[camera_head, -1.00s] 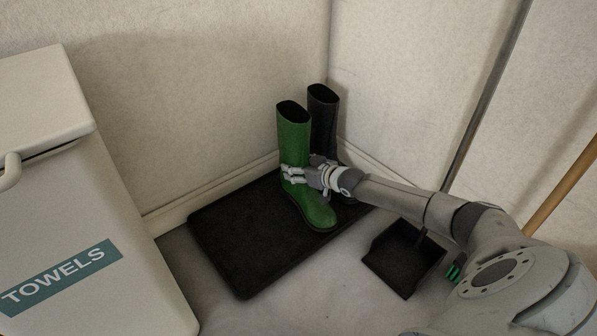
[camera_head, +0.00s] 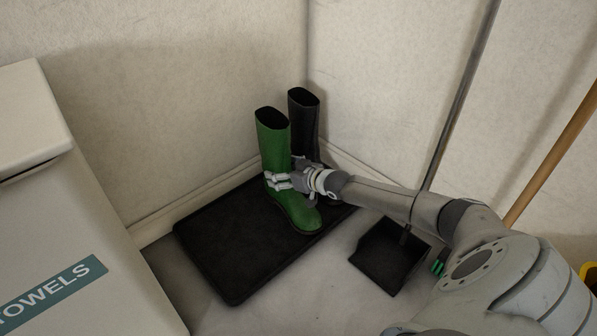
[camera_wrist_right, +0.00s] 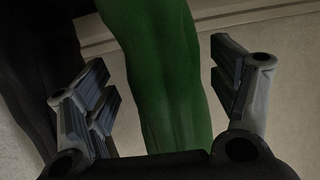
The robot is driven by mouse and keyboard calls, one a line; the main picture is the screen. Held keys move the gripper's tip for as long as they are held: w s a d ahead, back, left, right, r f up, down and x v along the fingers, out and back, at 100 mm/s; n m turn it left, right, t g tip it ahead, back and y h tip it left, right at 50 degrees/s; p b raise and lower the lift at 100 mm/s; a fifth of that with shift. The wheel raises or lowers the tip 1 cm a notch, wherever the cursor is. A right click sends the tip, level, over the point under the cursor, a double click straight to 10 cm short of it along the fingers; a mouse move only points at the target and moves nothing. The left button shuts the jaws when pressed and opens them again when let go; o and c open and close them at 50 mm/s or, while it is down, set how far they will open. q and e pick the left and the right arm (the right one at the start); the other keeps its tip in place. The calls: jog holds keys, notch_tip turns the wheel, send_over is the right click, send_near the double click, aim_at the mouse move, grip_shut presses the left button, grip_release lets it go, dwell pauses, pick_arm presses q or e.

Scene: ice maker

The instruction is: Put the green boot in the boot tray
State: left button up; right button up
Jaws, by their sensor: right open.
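The green boot (camera_head: 273,150) stands upright on the black boot tray (camera_head: 215,250), near the tray's right side. My right gripper (camera_head: 275,181) is at the boot's ankle, its fingers open on either side of the shaft. In the right wrist view, the green boot (camera_wrist_right: 160,75) rises between the open fingers of my right gripper (camera_wrist_right: 165,90), with a gap visible at the right finger. My left gripper is not in view.
A black boot (camera_head: 305,125) stands just behind the green one, close to the wall corner. A black dustpan (camera_head: 385,262) with a long handle is right of the tray. A towels bin (camera_head: 75,240) stands at the left. The tray's left part is clear.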

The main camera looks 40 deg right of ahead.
jog(key=p+v, duration=0.8)
jog(key=v, duration=0.3)
jog(key=shift+a+r, duration=0.15)
jog(key=shift+r, duration=0.05)
